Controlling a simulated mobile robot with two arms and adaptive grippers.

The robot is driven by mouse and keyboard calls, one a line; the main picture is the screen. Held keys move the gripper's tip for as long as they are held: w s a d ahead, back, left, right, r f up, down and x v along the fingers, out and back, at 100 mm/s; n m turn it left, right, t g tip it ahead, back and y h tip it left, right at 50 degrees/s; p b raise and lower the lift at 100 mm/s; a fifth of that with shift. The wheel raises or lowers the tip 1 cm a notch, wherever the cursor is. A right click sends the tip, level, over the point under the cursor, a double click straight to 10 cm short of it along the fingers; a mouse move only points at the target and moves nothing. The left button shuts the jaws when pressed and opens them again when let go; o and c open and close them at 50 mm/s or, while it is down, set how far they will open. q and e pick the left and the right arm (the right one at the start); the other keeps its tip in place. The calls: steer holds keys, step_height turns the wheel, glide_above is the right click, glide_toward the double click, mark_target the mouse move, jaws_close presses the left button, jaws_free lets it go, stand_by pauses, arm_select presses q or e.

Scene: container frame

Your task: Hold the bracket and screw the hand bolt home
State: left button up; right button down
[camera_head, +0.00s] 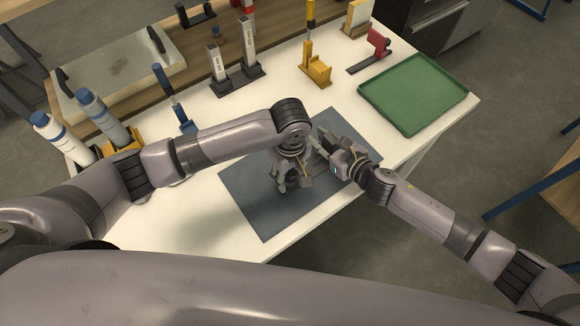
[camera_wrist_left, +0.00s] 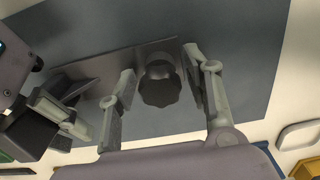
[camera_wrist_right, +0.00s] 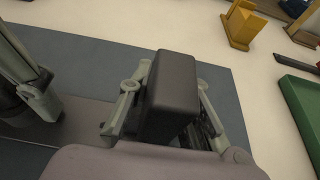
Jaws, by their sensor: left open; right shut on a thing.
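The hand bolt (camera_wrist_left: 161,82) shows its dark, lobed knob in the left wrist view. It stands over a flat grey plate of the bracket (camera_wrist_left: 98,66). My left gripper (camera_head: 290,180) is open, with one finger on each side of the knob; I cannot tell whether they touch it. My right gripper (camera_head: 326,143) is shut on a dark upright block of the bracket (camera_wrist_right: 173,92), seen between its fingers in the right wrist view. The bolt's shank is hidden. In the head view the grippers cover most of the bracket.
A blue-grey mat (camera_head: 250,205) lies under the work on the white table (camera_head: 185,215). A green tray (camera_head: 413,92) is at the right. A yellow holder (camera_head: 316,72), a red clamp-like tool (camera_head: 378,43) and white bottles (camera_head: 62,136) stand around. The mat's front is clear.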

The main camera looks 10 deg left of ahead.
arm_select(q)
steer(key=shift+c, duration=0.5)
jaws_close()
